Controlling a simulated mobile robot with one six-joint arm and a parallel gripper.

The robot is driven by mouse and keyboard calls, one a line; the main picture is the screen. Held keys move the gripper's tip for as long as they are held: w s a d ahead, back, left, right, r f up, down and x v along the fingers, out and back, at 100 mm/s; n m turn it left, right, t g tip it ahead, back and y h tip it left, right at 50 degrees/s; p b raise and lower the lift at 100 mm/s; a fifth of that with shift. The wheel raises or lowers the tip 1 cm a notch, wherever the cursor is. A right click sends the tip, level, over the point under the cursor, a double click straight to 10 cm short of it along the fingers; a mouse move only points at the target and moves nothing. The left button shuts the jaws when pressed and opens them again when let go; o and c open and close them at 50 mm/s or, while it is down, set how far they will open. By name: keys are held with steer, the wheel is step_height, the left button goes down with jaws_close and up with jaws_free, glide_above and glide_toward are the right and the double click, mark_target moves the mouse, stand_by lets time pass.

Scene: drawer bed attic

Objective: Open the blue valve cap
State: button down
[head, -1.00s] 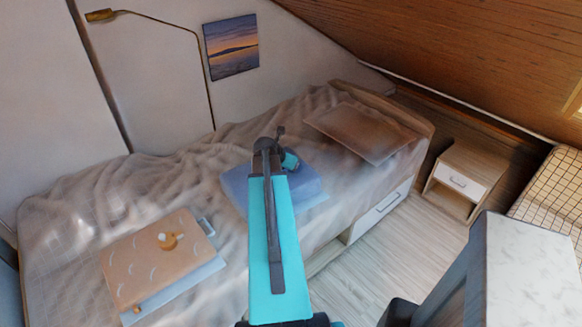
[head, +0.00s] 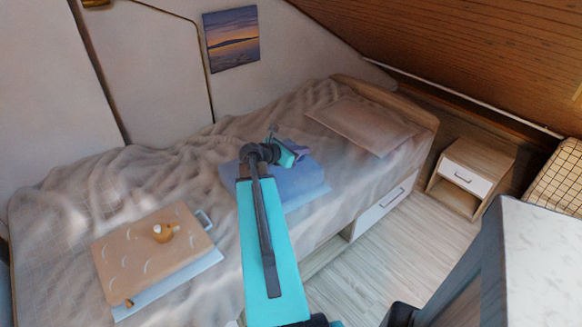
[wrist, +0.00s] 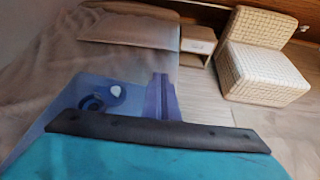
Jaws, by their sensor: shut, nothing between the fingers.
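A blue box (head: 302,186) lies on the bed, partly hidden behind my arm in the head view. In the wrist view, the blue box (wrist: 62,101) carries a dark blue round part (wrist: 92,103), which looks like the valve cap, with a small white round spot (wrist: 116,91) beside it. My gripper (head: 302,153) is over the box in the head view. In the wrist view its purple-blue fingers (wrist: 161,98) are together, to the right of the round part and apart from it in the picture. I cannot tell its height over the box. The head view does not show the cap clearly.
A tan box (head: 135,262) with a small orange-brown object (head: 165,232) on top lies on the bed at left. A flat pillow (head: 360,125) lies at the back right. A nightstand (head: 470,172) stands beyond the bed. A grey-white block (head: 540,260) fills the lower right.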

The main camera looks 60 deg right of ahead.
steer(key=w+a+f+h+b, duration=0.1)
steer(key=w+a+f+b, duration=0.1)
steer(key=b, duration=0.3)
steer(key=w+a+f+n+t+h+b, duration=0.1)
steer(key=w+a+f+b, duration=0.1)
steer(key=w+f+b, duration=0.2)
steer(key=w+a+f+n+h+b, duration=0.1)
steer(key=w+a+f+b, duration=0.1)
steer(key=w+f+b, duration=0.2)
steer(key=shift+w+a+f+b, duration=0.15)
steer(key=shift+w+b, duration=0.15)
steer(key=shift+b, duration=1)
steer(key=x, duration=1.4)
steer(key=shift+w+r+b, duration=0.25)
steer(key=shift+r+b, duration=0.05)
steer(key=shift+w+n+t, duration=0.15)
steer(key=shift+n+t, duration=0.25)
steer(key=shift+t, duration=0.1)
